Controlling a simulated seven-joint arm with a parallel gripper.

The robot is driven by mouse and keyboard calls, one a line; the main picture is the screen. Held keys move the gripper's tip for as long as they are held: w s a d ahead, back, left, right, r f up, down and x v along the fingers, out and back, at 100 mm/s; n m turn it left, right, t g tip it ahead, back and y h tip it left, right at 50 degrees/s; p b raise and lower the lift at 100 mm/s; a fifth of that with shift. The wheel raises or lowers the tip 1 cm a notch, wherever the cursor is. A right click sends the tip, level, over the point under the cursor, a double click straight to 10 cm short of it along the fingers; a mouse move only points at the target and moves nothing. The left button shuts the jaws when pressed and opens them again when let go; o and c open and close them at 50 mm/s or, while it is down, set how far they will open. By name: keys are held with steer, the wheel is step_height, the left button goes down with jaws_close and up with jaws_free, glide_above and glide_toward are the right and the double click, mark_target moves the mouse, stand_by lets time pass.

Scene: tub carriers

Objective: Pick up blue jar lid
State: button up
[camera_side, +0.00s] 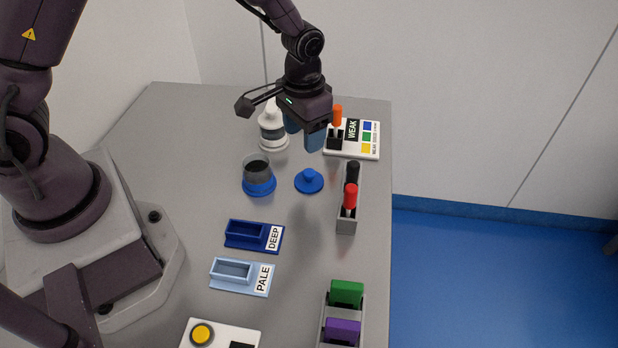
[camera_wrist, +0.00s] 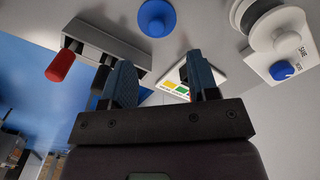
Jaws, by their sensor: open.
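The blue jar lid (camera_side: 309,181) lies flat on the grey table, with a round knob on top. It also shows at the top of the wrist view (camera_wrist: 156,17), beyond the fingertips. A jar (camera_side: 257,172) with a dark upper part and blue base stands just left of the lid. My gripper (camera_side: 303,132) is open and empty, above the table and behind the lid in the side view. Its two blue fingers show apart in the wrist view (camera_wrist: 160,80). Nothing is between them.
DEEP (camera_side: 273,239) and PALE (camera_side: 263,279) trays lie in front. The table's right edge is close.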

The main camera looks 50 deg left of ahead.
glide_above(309, 171)
steer(key=f, duration=0.5)
steer(key=shift+s+a, duration=0.2)
steer(key=shift+s, duration=0.15)
steer(key=shift+w+d+f, duration=0.15)
steer(key=shift+w+f, duration=0.05)
steer(key=shift+f, duration=1.15)
steer(key=shift+w+d+f, duration=0.15)
steer(key=shift+f, duration=1.2)
steer(key=shift+c, duration=0.4)
steer(key=c, duration=0.9)
